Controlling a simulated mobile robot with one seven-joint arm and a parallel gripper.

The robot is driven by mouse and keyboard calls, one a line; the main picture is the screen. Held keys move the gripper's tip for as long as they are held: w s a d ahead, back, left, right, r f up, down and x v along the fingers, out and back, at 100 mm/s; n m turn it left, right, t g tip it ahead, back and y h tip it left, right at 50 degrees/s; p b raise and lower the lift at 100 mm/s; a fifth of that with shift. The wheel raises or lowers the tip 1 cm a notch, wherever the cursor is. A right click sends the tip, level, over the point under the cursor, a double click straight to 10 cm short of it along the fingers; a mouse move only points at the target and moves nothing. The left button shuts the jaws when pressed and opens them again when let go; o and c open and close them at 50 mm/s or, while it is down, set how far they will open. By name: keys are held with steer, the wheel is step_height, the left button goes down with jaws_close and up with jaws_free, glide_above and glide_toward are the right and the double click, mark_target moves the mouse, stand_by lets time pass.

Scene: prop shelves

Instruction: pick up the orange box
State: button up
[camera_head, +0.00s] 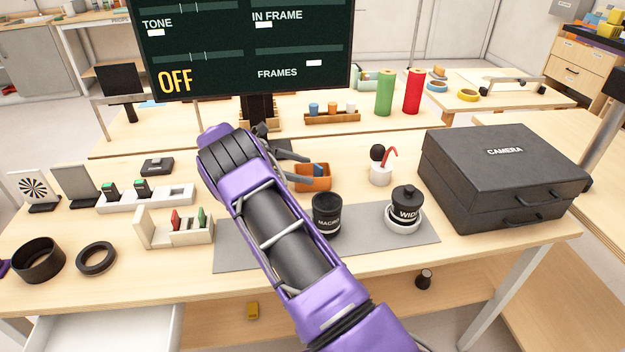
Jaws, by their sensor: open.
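The orange box (314,184) is a small open-topped holder near the middle of the table, with something blue inside it. My purple arm reaches up from the bottom of the view, and my dark gripper (288,168) is at the box's left side. The gripper is open, with its fingers close to the box's left edge. I cannot tell whether they touch it. The arm hides part of the gripper and the table just left of the box.
A MACRO lens (326,217) and a WIDE lens (405,212) stand on a grey mat (365,238) in front. A white cup (381,174) with a red piece is right of the box. A black CAMERA case (500,180) fills the right. A dark screen (240,50) stands behind.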

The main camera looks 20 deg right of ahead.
mark_target(318, 173)
steer(key=shift+x, duration=3.15)
steer(key=shift+r, duration=0.1)
steer(key=c, duration=1.1)
